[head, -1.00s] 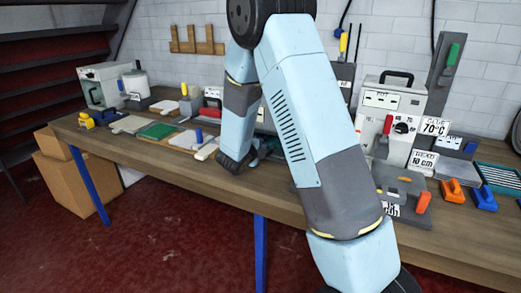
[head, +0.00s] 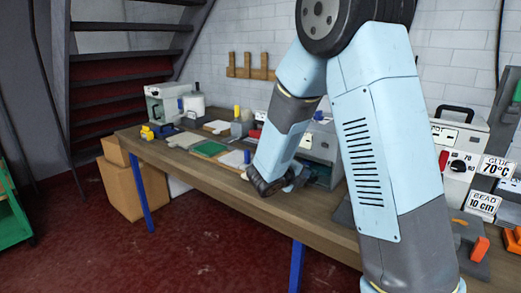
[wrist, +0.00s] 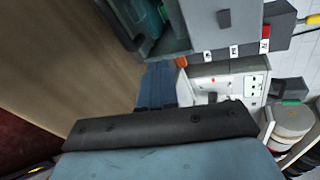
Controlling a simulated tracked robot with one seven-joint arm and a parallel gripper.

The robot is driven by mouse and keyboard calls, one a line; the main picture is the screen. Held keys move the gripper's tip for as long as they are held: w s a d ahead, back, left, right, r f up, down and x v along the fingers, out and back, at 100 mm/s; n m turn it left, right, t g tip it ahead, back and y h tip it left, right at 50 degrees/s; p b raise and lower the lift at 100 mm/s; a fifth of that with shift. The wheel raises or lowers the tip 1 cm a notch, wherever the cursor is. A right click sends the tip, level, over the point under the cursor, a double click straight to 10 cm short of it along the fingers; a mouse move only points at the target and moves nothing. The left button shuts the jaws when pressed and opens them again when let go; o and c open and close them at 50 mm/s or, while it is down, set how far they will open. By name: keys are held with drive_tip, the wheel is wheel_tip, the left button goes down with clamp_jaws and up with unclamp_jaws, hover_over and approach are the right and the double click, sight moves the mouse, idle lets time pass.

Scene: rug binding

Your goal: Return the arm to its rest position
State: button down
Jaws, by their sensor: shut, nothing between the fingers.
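My arm crosses the head view, raised to an elbow at the top and bent down toward the workbench (head: 222,185). My gripper (head: 296,178) is low over the bench, in front of a grey machine with an open front (head: 322,150); my wrist partly hides it. In the wrist view my gripper's blue fingers (wrist: 156,84) are together with nothing between them. They point along the bench toward a white-grey machine (wrist: 228,82). Whether the fingertips touch anything is not clear.
Left of my gripper lie a green pad (head: 209,149), pale boards and a yellow tool (head: 148,133). A control box (head: 460,150) with "GLUE 70°C" and "BEAD 10 cm" signs stands right of my arm. Cardboard boxes (head: 135,190) stand below the bench's left end. The red floor in front is clear.

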drive_tip(key=s+d+r+m+g+y, duration=0.1)
drive_tip(key=s+d+r+m+g, duration=0.3)
drive_tip(key=s+m, duration=0.6)
drive_tip(key=s+d+r+m+g+y, duration=0.1)
drive_tip(key=s+d+r+m+g, duration=0.2)
drive_tip(key=s+d+r+m, duration=0.7)
drive_tip(key=s+a+r+m+t+y, duration=0.2)
drive_tip(key=s+a+m+y, duration=0.6)
drive_tip(key=m, duration=1.4)
drive_tip(key=s+a+t, duration=0.1)
drive_tip(key=s+a, duration=0.2)
drive_tip(key=s, duration=0.1)
drive_tip(key=shift+s+a+r, duration=0.2)
drive_tip(key=shift+s+r, duration=0.1)
drive_tip(key=shift+r, duration=0.1)
drive_tip(key=c, duration=1.8)
unclamp_jaws()
drive_tip(key=shift+c, duration=0.2)
